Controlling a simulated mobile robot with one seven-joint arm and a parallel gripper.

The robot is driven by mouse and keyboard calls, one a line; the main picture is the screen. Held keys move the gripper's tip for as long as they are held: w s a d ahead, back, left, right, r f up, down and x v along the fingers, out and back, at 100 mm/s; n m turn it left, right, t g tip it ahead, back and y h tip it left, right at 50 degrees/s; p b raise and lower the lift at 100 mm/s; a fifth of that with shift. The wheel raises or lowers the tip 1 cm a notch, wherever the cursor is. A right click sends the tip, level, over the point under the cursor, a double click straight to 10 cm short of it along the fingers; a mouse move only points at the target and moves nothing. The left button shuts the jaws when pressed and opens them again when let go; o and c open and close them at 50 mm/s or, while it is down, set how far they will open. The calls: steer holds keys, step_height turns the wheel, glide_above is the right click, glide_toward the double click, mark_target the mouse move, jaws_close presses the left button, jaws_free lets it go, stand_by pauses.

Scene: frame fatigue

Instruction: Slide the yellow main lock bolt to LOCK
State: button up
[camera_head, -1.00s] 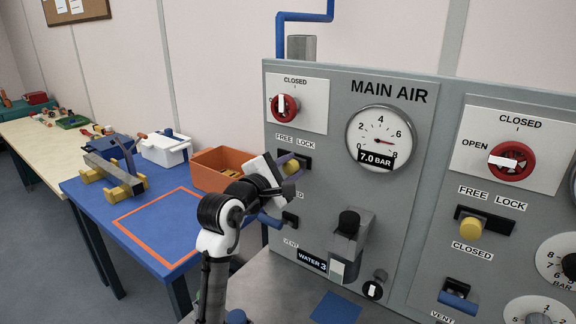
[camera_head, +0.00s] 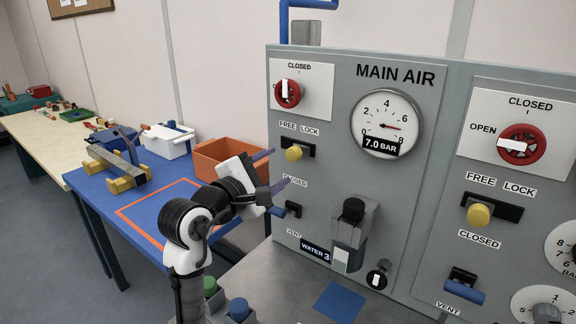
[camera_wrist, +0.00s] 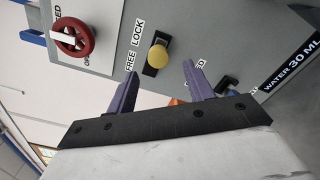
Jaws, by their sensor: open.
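The yellow lock bolt knob (camera_head: 293,153) sits in a dark horizontal slot on the MAIN AIR panel, under the FREE and LOCK labels. It appears nearer the FREE side in the head view. In the wrist view the knob (camera_wrist: 158,56) shows in full, beyond the gap between the fingertips. My gripper (camera_head: 280,167) is open and empty, left of the knob and slightly below it in the head view. Its two purple fingers (camera_wrist: 161,71) point toward the panel and appear apart from the knob.
A red valve (camera_head: 288,94) is above the slot, and a small dark-slotted vent lever (camera_head: 279,211) below. A second yellow knob (camera_head: 479,214) is on the right panel. An orange bin (camera_head: 217,165) stands behind my gripper on the blue table (camera_head: 97,188).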

steer(key=v, duration=0.5)
steer(key=shift+s+a+b, duration=0.15)
steer(key=shift+s+b, duration=0.15)
steer(key=shift+b, duration=0.1)
